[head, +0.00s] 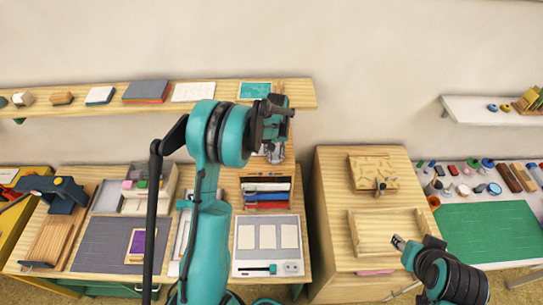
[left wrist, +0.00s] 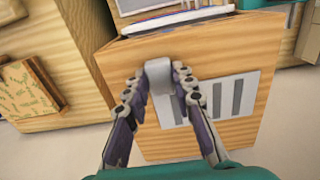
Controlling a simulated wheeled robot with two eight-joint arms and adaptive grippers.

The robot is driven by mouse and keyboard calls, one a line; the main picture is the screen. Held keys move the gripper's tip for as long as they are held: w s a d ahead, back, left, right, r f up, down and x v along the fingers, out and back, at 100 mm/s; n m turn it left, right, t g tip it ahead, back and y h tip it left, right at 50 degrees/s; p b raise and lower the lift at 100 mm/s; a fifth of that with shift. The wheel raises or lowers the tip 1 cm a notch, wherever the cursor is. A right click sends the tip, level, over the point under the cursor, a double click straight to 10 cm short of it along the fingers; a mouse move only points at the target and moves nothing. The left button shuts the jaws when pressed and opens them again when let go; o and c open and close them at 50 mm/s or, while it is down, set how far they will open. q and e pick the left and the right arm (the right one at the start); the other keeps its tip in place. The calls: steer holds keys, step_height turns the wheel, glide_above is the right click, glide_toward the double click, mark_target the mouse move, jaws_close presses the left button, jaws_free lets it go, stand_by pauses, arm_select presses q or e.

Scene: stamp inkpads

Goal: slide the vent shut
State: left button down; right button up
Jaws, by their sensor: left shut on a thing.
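In the left wrist view, a pale grey vent plate (left wrist: 246,95) with several darker upright slots sits on the face of a wooden box (left wrist: 190,45). A light grey block-like knob (left wrist: 158,68) stands out at the plate's left end. My left gripper (left wrist: 156,82) is shut on this knob, one finger on each side. The fingers hide part of the plate. In the head view my left gripper (head: 276,150) is at the back of the desk, partly hidden by my arm; the vent cannot be made out there. My right gripper (head: 399,243) is over the right cabinet, its jaws unclear.
A wall shelf (head: 60,108) with books and small blocks runs behind my left arm. Beside it, the right cabinet (head: 335,215) holds a wooden tray (head: 358,250) and a patterned board (head: 375,166). A green mat (head: 490,230) lies further right.

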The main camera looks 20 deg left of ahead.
mark_target(284, 161)
arm_select(q)
steer(key=d, duration=0.1)
steer(key=w+d, duration=0.1)
steer(key=shift+w+d+b, duration=0.15)
steer(key=shift+d+b, duration=0.15)
steer(key=shift+d, duration=0.1)
steer(key=shift+a, duration=0.1)
steer(key=c, duration=1.3)
jaws_free()
steer(key=shift+o, duration=0.4)
steer(key=shift+d, duration=0.2)
steer(key=shift+a, duration=0.1)
steer(key=shift+r, duration=0.3)
step_height(284, 161, up, 12)
steer(key=shift+f, duration=0.25)
